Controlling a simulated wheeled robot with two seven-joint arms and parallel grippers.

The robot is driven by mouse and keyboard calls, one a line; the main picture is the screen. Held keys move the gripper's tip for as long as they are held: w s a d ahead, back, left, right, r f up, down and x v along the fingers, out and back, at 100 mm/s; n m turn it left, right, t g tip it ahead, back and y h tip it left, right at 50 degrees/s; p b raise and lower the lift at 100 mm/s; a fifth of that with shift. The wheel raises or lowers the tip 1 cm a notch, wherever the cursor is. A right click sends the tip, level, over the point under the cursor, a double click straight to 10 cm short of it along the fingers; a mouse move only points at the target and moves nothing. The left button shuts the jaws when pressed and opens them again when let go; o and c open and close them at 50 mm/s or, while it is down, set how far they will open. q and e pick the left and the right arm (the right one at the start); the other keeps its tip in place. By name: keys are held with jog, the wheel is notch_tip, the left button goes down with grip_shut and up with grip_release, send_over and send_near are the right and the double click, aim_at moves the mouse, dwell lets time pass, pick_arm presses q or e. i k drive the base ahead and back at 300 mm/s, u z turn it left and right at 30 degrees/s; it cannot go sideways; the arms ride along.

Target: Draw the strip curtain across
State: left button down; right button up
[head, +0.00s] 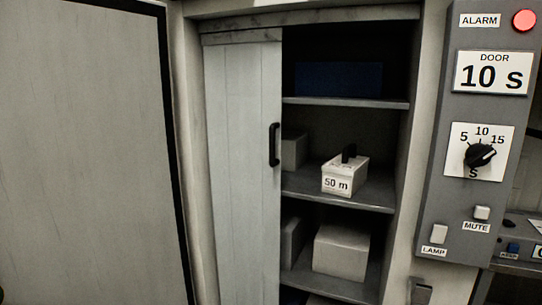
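The strip curtain (240,170) appears as a pale panel with faint vertical lines in the head view. It hangs over the left part of the shelf opening and has a black upright handle (274,145) on its right edge. The right part of the opening is uncovered, with shelves and boxes showing. Neither of my grippers is in view.
A white box labelled 50 m (344,177) stands on the middle shelf (325,186). A larger pale box (341,252) sits below it. A large door panel (80,150) with a black edge stands at left. A grey control panel (450,130) is at right.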

aim_at(243, 71)
jog(key=z, duration=0.55)
jog(key=i, duration=0.75)
jog(key=z, duration=0.3)
